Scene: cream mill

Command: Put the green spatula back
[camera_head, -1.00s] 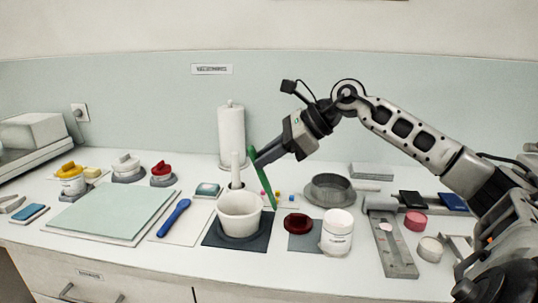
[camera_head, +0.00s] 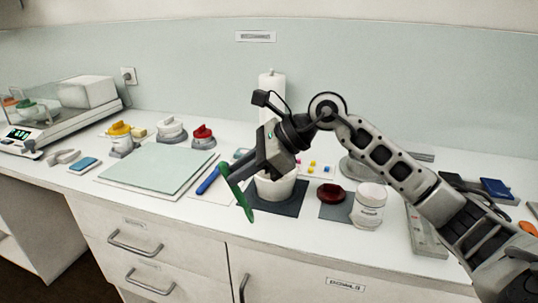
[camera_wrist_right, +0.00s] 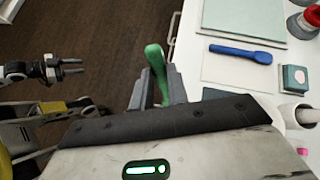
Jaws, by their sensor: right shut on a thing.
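The green spatula (camera_head: 238,195) is held by my right gripper (camera_head: 233,176), which is shut on it. In the right wrist view the green spatula (camera_wrist_right: 155,62) stands up between the fingers (camera_wrist_right: 160,92), above the dark floor. A blue spatula (camera_head: 207,181) lies on a pale mat (camera_head: 200,193) left of the gripper. My left gripper (camera_wrist_right: 72,68) shows at the left of the wrist view, its fingers apart and empty. It is outside the head view.
The white bowl (camera_head: 275,192) stands on a dark mat (camera_head: 290,209), partly hidden by my right arm. A red lid (camera_head: 331,193) and a white jar (camera_head: 369,205) are to its right. A large green board (camera_head: 155,168) lies left. Drawers (camera_head: 150,240) are below.

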